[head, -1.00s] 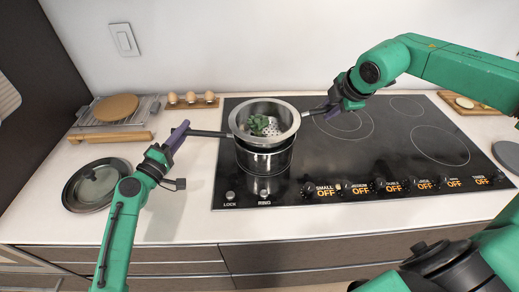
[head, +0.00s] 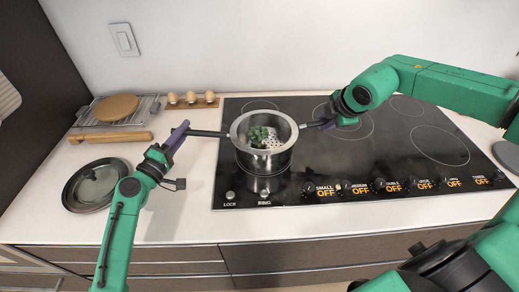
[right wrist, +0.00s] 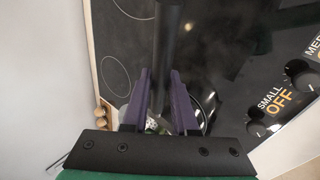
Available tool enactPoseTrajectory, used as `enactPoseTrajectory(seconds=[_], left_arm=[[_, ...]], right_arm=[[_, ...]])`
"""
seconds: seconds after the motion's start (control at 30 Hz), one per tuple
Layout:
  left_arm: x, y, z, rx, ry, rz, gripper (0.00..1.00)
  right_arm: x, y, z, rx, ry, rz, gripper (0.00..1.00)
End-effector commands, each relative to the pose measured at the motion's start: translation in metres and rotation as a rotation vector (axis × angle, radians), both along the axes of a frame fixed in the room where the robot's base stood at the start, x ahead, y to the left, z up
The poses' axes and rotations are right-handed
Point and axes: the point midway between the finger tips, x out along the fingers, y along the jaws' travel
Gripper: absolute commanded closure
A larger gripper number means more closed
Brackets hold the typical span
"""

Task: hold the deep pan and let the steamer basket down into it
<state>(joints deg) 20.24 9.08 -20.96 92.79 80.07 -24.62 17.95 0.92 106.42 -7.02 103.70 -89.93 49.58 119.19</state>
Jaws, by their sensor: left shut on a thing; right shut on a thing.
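The deep pan (head: 264,184) is a steel pot on the left front of the black cooktop. My left gripper (head: 180,134) is shut on its dark handle (head: 210,134), left of the pan. The steamer basket (head: 285,126) is a steel basket with a wide rim and a perforated floor, with green leaves (head: 258,136) inside. My right gripper (head: 332,119) is shut on the basket's handle (head: 312,124); it also shows in the right wrist view (right wrist: 160,100). The basket is level and low in the pan's mouth, hiding the pan's rim. Whether it rests there I cannot tell.
The cooktop (head: 400,165) is otherwise clear, its knobs along the front edge.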

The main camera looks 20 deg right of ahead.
Motion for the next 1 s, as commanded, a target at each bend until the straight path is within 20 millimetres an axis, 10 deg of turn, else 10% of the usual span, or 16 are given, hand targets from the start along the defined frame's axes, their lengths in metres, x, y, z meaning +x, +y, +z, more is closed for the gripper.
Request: enactPoseTrajectory(seconds=[0.1, 0.13, 0.2, 0.63, 1.0], left_arm=[[-0.001, -0.001, -0.002, 0.003, 0.004, -0.003, 1.00], [-0.001, -0.001, -0.002, 0.003, 0.004, -0.003, 1.00], [-0.001, -0.001, -0.002, 0.003, 0.004, -0.003, 1.00], [-0.001, -0.001, -0.002, 0.002, 0.004, -0.002, 1.00], [-0.001, -0.001, -0.002, 0.002, 0.004, -0.002, 1.00]], right_arm=[[0.000, 0.000, 0.000, 0.000, 0.000, 0.000, 1.00], [0.000, 0.000, 0.000, 0.000, 0.000, 0.000, 0.66], [0.000, 0.000, 0.000, 0.000, 0.000, 0.000, 0.39], [-0.003, 0.000, 0.006, -0.002, -0.001, 0.001, 0.38], [-0.044, 0.006, 0.070, -0.006, -0.005, -0.002, 0.38]])
